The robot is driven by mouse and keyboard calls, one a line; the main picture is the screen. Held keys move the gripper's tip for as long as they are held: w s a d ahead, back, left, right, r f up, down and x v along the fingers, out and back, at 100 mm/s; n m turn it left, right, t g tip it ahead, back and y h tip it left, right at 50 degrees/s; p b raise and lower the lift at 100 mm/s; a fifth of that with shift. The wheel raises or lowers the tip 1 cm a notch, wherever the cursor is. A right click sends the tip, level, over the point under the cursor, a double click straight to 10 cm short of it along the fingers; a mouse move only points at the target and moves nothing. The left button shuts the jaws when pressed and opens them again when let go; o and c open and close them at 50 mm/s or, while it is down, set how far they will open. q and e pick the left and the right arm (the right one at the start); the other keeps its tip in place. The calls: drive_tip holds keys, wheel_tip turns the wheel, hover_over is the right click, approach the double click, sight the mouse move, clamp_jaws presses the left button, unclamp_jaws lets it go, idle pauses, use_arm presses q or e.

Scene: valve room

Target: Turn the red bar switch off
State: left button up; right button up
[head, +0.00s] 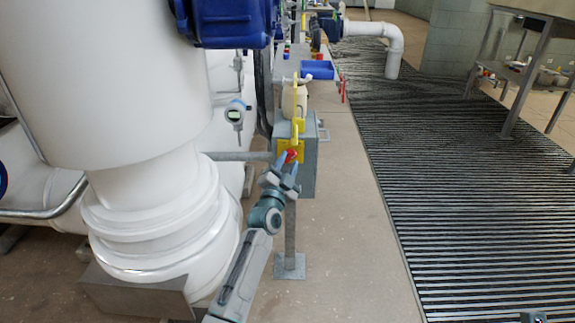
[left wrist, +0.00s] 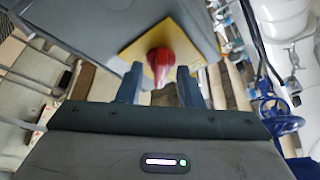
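The red bar switch (head: 291,155) is on a yellow plate (head: 283,146) on the front of a grey box (head: 309,165) on a post. In the left wrist view the red switch (left wrist: 160,62) sits on the yellow plate (left wrist: 183,42), and its bar points toward the gripper. My left gripper (head: 283,166) is at the switch, with one finger on either side of the bar. In the left wrist view the left gripper (left wrist: 160,84) is open, with gaps between the fingers and the red bar.
A large white pipe (head: 150,200) stands close on the left of my left arm. A thin grey pipe (head: 240,156) runs to the box. A blue bin (head: 317,70) lies behind the box. The walkway and floor grating (head: 470,180) on the right are clear.

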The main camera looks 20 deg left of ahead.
use_arm(q)
clamp_jaws()
